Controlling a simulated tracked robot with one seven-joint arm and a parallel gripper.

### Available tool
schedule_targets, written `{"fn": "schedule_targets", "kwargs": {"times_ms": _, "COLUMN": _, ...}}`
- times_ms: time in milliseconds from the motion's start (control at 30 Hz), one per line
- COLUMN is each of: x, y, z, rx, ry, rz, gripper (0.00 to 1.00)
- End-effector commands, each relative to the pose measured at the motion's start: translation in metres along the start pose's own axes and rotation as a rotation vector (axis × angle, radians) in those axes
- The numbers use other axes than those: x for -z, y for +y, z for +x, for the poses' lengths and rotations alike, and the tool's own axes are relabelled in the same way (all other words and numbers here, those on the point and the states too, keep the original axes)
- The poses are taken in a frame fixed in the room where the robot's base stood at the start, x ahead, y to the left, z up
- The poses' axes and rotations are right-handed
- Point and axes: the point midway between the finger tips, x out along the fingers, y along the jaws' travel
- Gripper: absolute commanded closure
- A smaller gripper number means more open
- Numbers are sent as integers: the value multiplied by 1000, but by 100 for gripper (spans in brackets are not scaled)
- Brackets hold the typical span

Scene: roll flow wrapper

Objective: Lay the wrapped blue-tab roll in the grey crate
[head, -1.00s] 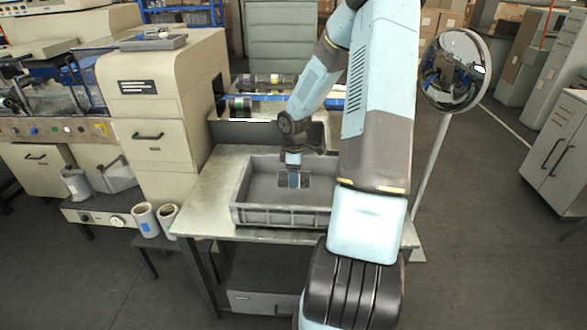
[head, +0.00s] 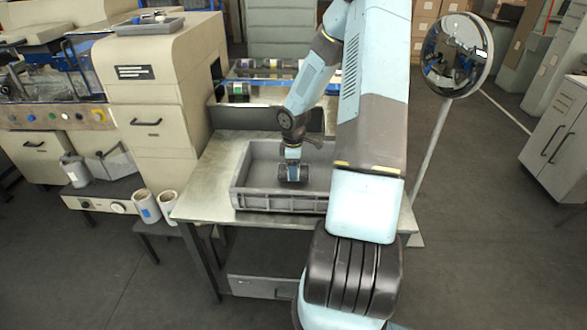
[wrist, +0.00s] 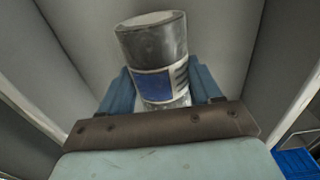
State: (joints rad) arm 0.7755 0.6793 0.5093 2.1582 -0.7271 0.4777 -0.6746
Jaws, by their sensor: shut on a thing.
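The wrapped roll (wrist: 154,62) is dark grey with a pale end, a white label and a blue tab; it shows in the wrist view between my fingers. My gripper (head: 292,176) is shut on it, with a blue finger at each side. In the head view the roll (head: 283,171) is small and dark, low inside the grey crate (head: 275,203). The crate stands on the metal table and its right part is hidden behind my arm. I cannot tell whether the roll touches the crate floor.
The cream wrapper machine (head: 165,100) stands left of the table. Several rolls lie on the outfeed behind the crate, one of them with a green band (head: 238,91). A round mirror on a pole (head: 457,55) stands at the right. The crate floor around the roll looks bare.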

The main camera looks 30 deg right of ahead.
Motion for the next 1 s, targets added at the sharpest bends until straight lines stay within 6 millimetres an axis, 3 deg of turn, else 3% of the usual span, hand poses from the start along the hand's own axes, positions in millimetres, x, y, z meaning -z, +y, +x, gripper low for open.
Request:
{"fn": "schedule_targets", "kwargs": {"times_ms": 800, "x": 1, "y": 0, "z": 13, "rx": 0, "ry": 0, "rz": -1, "gripper": 81}}
{"fn": "schedule_targets", "kwargs": {"times_ms": 833, "x": 1, "y": 0, "z": 12, "rx": 0, "ry": 0, "rz": -1, "gripper": 34}}
{"fn": "schedule_targets", "kwargs": {"times_ms": 1000, "x": 1, "y": 0, "z": 12, "rx": 0, "ry": 0, "rz": -1, "gripper": 18}}
